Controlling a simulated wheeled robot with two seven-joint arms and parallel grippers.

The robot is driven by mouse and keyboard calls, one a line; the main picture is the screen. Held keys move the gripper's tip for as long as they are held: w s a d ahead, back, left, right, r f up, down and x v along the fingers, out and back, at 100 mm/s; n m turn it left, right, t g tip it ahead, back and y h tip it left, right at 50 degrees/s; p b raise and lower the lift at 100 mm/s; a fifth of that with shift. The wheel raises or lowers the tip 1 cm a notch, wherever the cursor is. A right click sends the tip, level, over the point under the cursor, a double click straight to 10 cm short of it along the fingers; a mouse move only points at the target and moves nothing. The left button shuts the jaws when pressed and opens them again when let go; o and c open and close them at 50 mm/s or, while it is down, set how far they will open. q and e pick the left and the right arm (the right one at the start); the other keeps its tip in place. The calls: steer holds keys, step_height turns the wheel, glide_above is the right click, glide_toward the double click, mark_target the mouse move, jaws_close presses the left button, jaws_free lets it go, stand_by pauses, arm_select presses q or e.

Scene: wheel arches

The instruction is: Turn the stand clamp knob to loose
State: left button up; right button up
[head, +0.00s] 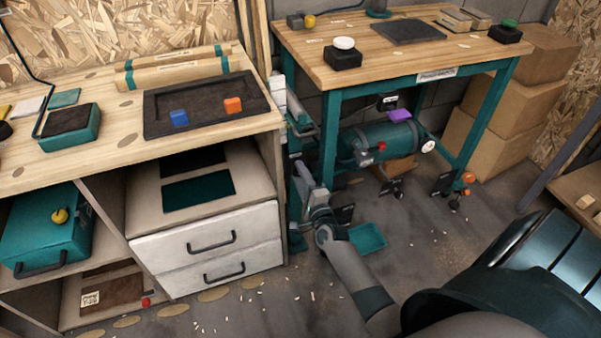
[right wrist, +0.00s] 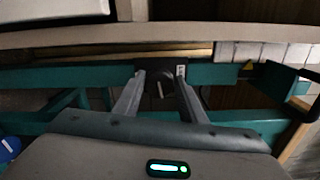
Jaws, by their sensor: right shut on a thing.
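My right gripper (head: 303,172) reaches down to the left leg of the teal workbench in the head view. In the right wrist view its two grey fingers (right wrist: 159,92) are shut on the dark stand clamp knob (right wrist: 158,87), one finger on each side. A pale pointer line shows on the knob. A small pale label (right wrist: 181,71) sits on the dark plate just right of it; I cannot read it. In the head view the knob cannot be made out behind the gripper. My left gripper is not in view.
The wood-topped teal workbench (head: 335,75) stands above, with a teal tank (head: 375,142) below it. A white drawer unit (head: 215,245) is close on the left. A teal tray (head: 368,238) lies on the floor near my arm. Open floor lies in front.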

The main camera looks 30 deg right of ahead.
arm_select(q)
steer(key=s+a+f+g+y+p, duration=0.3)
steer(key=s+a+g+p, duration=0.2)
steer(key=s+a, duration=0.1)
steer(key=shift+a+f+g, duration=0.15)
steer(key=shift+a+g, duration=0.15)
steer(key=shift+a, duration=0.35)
arm_select(e)
steer(key=n, duration=1.3)
steer(key=shift+f+n, duration=0.3)
steer(key=o, duration=1)
arm_select(q)
steer(key=shift+p, duration=0.3)
arm_select(e)
steer(key=shift+s, duration=0.15)
